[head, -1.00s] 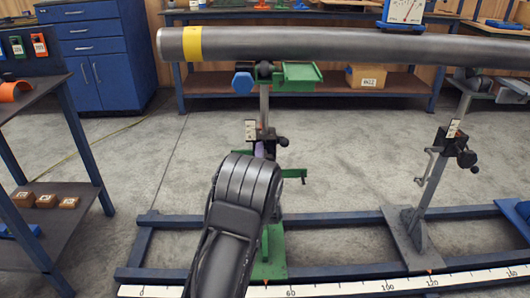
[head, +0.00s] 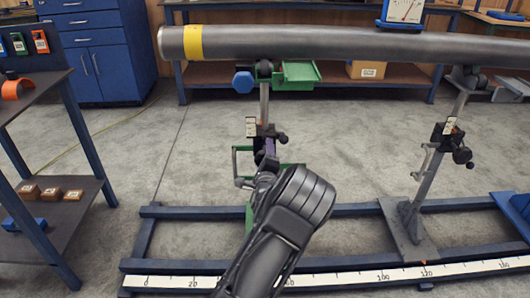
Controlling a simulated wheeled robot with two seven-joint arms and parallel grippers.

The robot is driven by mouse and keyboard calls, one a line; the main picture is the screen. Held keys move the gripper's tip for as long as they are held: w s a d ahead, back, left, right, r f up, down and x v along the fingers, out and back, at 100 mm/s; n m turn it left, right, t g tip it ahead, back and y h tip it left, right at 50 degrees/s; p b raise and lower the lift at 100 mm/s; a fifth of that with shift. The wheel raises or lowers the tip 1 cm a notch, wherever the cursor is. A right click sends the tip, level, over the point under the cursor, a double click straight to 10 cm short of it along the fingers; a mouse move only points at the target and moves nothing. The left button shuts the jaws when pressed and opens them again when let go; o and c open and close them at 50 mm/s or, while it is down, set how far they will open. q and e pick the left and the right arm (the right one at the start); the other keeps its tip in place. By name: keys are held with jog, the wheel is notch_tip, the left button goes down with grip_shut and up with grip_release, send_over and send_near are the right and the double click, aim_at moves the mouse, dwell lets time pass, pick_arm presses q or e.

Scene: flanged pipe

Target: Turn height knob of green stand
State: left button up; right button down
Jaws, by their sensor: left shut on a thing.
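The green stand (head: 299,73) holds up the left part of the long pipe (head: 330,44); a blue hexagonal knob (head: 243,82) is at its head. Its post (head: 264,103) carries a dark clamp with a small black knob (head: 283,138). A green frame-like part (head: 237,160) shows left of the post. My left gripper (head: 264,172) is at the front of the post, below the clamp, shut on what seems to be the height knob. My wrist and the fingers hide most of that knob and the lower stand. My right gripper is out of view.
A grey stand (head: 418,200) supports the pipe farther right. Both stands are on a blue rail frame (head: 350,209) with a white scale (head: 385,277) along its front. A shelf table (head: 72,195) is at left. Open floor (head: 150,180) lies between.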

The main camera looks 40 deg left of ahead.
pick_arm(q)
jog(key=shift+m, duration=0.3)
jog(key=o, duration=1.4)
jog(key=shift+c, duration=0.2)
jog(key=p+v, duration=0.1)
jog(key=v, duration=0.6)
jog(key=shift+s+d+p, duration=0.3)
jog(key=shift+p, duration=0.05)
